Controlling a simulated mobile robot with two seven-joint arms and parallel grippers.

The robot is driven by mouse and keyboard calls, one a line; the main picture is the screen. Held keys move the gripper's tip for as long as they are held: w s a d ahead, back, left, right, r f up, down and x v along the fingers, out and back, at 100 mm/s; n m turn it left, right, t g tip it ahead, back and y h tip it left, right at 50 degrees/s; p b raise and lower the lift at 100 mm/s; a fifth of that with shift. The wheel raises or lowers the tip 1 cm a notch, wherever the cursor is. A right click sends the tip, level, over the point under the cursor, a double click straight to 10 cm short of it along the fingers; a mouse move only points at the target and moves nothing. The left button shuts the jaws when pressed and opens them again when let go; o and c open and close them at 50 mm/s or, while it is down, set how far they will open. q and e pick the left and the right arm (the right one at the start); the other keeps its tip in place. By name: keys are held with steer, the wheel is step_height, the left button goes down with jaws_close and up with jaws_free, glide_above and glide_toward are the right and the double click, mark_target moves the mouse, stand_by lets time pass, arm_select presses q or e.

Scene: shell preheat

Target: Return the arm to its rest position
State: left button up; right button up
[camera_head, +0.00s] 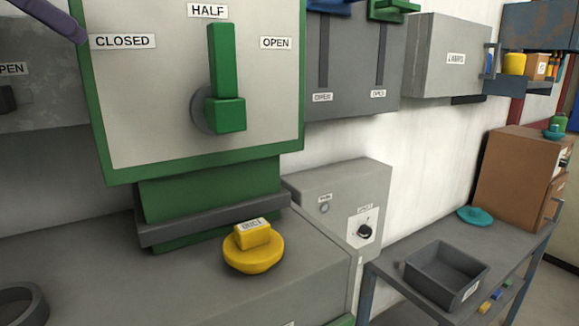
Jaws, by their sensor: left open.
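Only a purple part of my left gripper (52,18) shows, at the top left corner in front of the green-framed panel. Its fingers are mostly out of frame, and I see nothing held in it. My right gripper is not in view. The panel (150,105) carries labels CLOSED, HALF and OPEN. Its green lever (222,75) stands upright, pointing at HALF. The gripper is apart from the lever, up and to its left.
A yellow knob-like piece (252,252) sits on the grey bench (190,295) below the panel. A grey box with a dial (340,205) stands behind. At right, a side table holds an empty dark tray (447,275), a teal lid (475,216) and a brown cabinet (515,180).

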arm_select(q)
steer(key=d+r+n+t+h+p, duration=0.1)
steer(key=d+r+n+t+h, duration=0.15)
steer(key=d, duration=0.25)
steer(key=w+d+r+n+t+h+p, duration=0.1)
steer(key=d+r+n+t+h+p, duration=0.15)
steer(key=d+n, duration=0.2)
steer(key=d+r+n+t+h, duration=0.1)
steer(key=d+r+n+h, duration=0.1)
steer(key=d+n+h, duration=0.3)
steer(key=s+a+f+n+t+y+p, duration=0.2)
steer(key=a+f+n+y, duration=0.3)
steer(key=f+n+y, duration=0.7)
steer(key=s+a+f+n+t+y+p, duration=0.25)
steer(key=a+f+n+y, duration=0.35)
steer(key=n, duration=0.9)
steer(key=s+f+n+g+p, duration=0.1)
steer(key=s+f+n+g, duration=0.2)
steer(key=s, duration=0.8)
steer(key=s+f+n+g+p, duration=0.1)
steer(key=s+f+n+g, duration=0.2)
steer(key=s+f+g, duration=0.5)
steer(key=s+d+g, duration=0.1)
steer(key=s, duration=0.2)
steer(key=shift+s+n+y, duration=0.25)
steer(key=shift+n+y, duration=0.15)
